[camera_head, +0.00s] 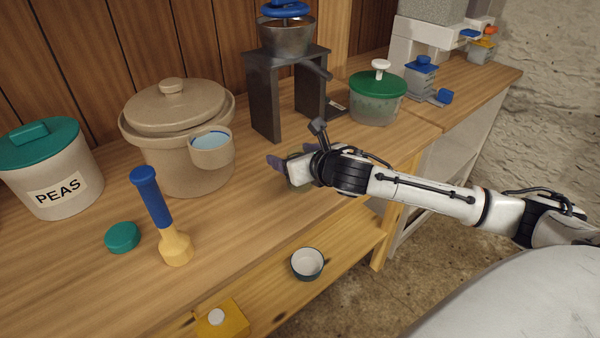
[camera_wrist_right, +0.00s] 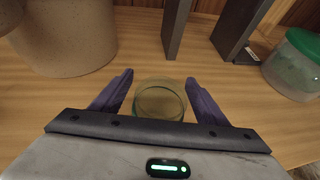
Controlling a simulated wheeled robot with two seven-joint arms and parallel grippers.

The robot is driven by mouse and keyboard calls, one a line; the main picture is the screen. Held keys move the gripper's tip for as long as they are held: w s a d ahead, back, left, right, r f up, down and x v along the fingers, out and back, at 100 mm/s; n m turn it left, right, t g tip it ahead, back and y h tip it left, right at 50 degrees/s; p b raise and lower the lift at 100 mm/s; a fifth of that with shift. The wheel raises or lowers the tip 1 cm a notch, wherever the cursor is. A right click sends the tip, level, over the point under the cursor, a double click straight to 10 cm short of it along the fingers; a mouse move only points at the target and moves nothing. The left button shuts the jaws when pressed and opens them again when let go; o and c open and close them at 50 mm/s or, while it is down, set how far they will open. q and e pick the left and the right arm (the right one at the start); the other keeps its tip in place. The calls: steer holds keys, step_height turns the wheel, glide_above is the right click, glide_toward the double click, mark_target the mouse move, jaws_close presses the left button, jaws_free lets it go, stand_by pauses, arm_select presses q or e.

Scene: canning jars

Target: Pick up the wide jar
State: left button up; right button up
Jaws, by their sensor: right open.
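A low, round, clear glass jar with a greenish tint, which looks like the wide jar (camera_wrist_right: 160,101), stands on the wooden counter in the right wrist view. My right gripper (camera_wrist_right: 160,77) is open, with one purple finger on each side of the jar. I see slim gaps between the fingers and the glass, and cannot tell whether either touches. In the head view my right gripper (camera_head: 284,170) is low over the counter's front part, and the wrist mostly hides the jar. My left gripper is not in view.
A large tan crock (camera_head: 185,165) with a cup on its side stands left of my right gripper. A dark metal stand (camera_head: 265,100) is behind it. A green-lidded tub (camera_head: 376,105) stands to the right. A blue-and-yellow tool (camera_head: 160,215) and a small bowl (camera_head: 307,264) are nearer.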

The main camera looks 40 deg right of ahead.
steer(key=shift+c, duration=0.5)
steer(key=c, duration=1.2)
steer(key=shift+o, duration=0.2)
steer(key=shift+r, duration=0.15)
